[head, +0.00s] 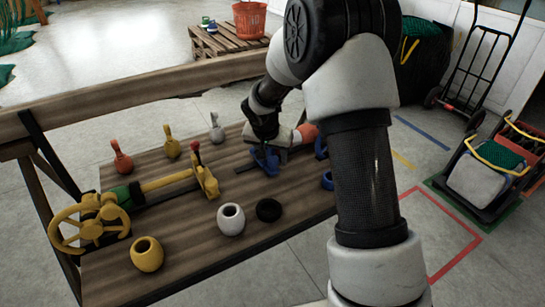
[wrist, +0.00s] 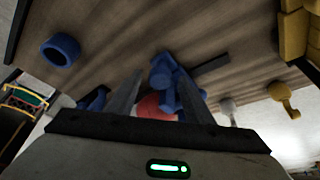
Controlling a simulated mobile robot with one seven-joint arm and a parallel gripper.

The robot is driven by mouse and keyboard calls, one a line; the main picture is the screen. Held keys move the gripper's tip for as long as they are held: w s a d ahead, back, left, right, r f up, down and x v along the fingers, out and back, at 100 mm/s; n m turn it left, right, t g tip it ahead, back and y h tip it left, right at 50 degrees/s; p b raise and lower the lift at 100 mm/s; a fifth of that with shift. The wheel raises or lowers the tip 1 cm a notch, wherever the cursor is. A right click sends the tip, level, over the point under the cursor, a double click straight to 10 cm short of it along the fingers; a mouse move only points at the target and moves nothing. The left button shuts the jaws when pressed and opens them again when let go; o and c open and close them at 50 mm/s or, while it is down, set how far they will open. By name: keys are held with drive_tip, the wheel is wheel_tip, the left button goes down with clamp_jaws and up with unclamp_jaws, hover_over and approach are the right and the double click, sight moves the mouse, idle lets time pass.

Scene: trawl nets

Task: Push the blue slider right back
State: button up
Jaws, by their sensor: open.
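The blue slider (head: 265,161) stands on the wooden table, on a thin dark rail (head: 244,168) whose visible end sticks out to its left. In the wrist view the blue slider (wrist: 165,78) shows an upright blue part between and just beyond the fingertips. My gripper (wrist: 160,80) is open, its two fingers on either side of the slider. In the head view my gripper (head: 272,150) is low at the slider, partly hidden by my own arm. I cannot tell whether a finger touches the slider.
An orange-red rounded object (head: 308,132) is close behind my gripper. A blue cup (head: 327,180) stands to the right, a black ring (head: 269,210) and white pot (head: 231,219) in front. A yellow lever block (head: 206,181) and handwheel (head: 88,223) are left. Pins stand behind.

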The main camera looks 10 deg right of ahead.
drive_tip(key=shift+c, duration=0.4)
clamp_jaws()
drive_tip(key=a+b, duration=0.1)
drive_tip(key=a, duration=0.1)
drive_tip(key=s+a+b, duration=0.1)
drive_tip(key=a+b, duration=0.1)
drive_tip(key=a, duration=0.1)
drive_tip(key=s+a+b, duration=0.1)
drive_tip(key=a, duration=0.1)
drive_tip(key=shift+s+a+f+b, duration=0.1)
drive_tip(key=shift+s+a+b, duration=0.1)
drive_tip(key=shift+b, duration=0.2)
drive_tip(key=shift+a, duration=0.2)
drive_tip(key=shift+o, duration=0.4)
unclamp_jaws()
drive_tip(key=shift+s+a, duration=0.1)
drive_tip(key=p+v, duration=0.3)
drive_tip(key=v, duration=1.4)
drive_tip(key=shift+r, duration=0.3)
